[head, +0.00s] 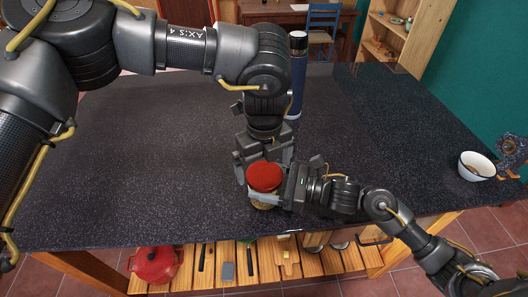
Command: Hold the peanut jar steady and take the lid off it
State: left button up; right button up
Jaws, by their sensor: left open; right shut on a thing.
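The peanut jar (262,204) stands near the front edge of the dark counter, with its red lid (265,176) on top. Most of the jar's body is hidden by the grippers and the lid. My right gripper (266,196) comes in from the right and is shut on the jar's side, just below the lid. My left gripper (264,160) points down from above, its fingers open just behind and around the lid. I cannot tell whether a left finger touches the lid.
A dark blue bottle (298,62) stands behind my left arm. A white bowl (476,166) and a dark bird-like figure (511,152) are at the right. The left counter (120,150) is clear. A red pot (155,264) and utensils lie on the shelf below.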

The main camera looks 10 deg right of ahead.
pick_arm(q)
jog(key=shift+f, duration=0.85)
jog(key=shift+c, duration=0.3)
jog(key=c, duration=0.9)
jog(key=n, duration=0.7)
jog(key=shift+s, duration=0.1)
jog(key=shift+c, duration=0.2)
jog(key=n, duration=0.5)
jog(key=shift+r+n, duration=0.1)
jog(key=shift+n, duration=0.3)
jog(key=shift+r, duration=0.1)
jog(key=shift+r, duration=0.95)
